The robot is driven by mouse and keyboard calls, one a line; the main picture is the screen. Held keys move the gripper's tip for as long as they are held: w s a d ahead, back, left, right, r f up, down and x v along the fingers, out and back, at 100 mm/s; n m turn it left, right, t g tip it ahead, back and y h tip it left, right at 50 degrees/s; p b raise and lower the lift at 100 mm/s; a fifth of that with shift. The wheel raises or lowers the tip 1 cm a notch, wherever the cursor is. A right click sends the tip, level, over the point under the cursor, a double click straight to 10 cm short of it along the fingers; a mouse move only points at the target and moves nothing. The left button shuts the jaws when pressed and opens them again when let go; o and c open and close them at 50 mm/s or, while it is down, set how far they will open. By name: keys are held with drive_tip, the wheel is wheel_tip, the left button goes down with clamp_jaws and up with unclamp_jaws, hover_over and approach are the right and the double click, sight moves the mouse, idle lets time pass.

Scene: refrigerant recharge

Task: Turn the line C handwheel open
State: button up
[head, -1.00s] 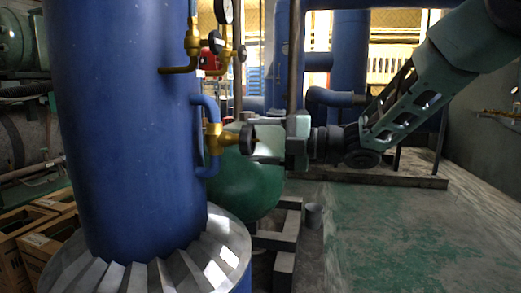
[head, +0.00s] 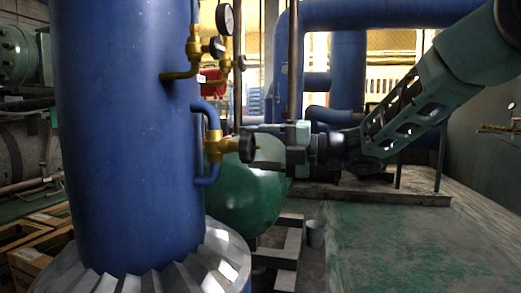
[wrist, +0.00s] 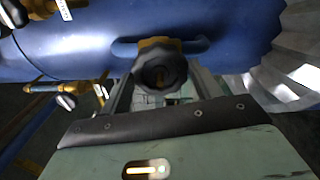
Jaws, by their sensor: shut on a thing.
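A dark handwheel (head: 247,149) sits on a brass valve (head: 213,146) in a small blue bypass pipe on the side of the large blue column. No line letter is readable on it. My gripper (head: 256,147) reaches it from the right, its fingers around the wheel's edge and shut on it. In the wrist view the lobed black handwheel (wrist: 161,73) faces the camera between the two finger ends, with a brass stem at its centre. The brass valve body (wrist: 160,43) shows behind it. The finger contact is partly hidden by the wheel and the dark gripper edge.
The blue column (head: 130,130) stands at left with a pleated metal collar (head: 215,255) below. Above the valve are another dark handwheel (head: 216,47) and a gauge (head: 225,18) on brass fittings. A green tank (head: 245,200) is behind. The floor (head: 400,240) at right is clear.

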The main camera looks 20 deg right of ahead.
drive_tip(key=shift+f+n+b, duration=0.15)
drive_tip(key=shift+n+b, duration=1.75)
drive_tip(key=shift+b, duration=1.2)
drive_tip(key=shift+n+b, duration=0.5)
drive_tip(key=shift+b, duration=0.15)
drive_tip(key=o, duration=1)
drive_tip(key=shift+r, duration=0.2)
drive_tip(key=shift+c, duration=0.2)
drive_tip(key=shift+d, duration=0.1)
drive_tip(key=b+v, duration=0.1)
drive_tip(key=v, duration=0.6)
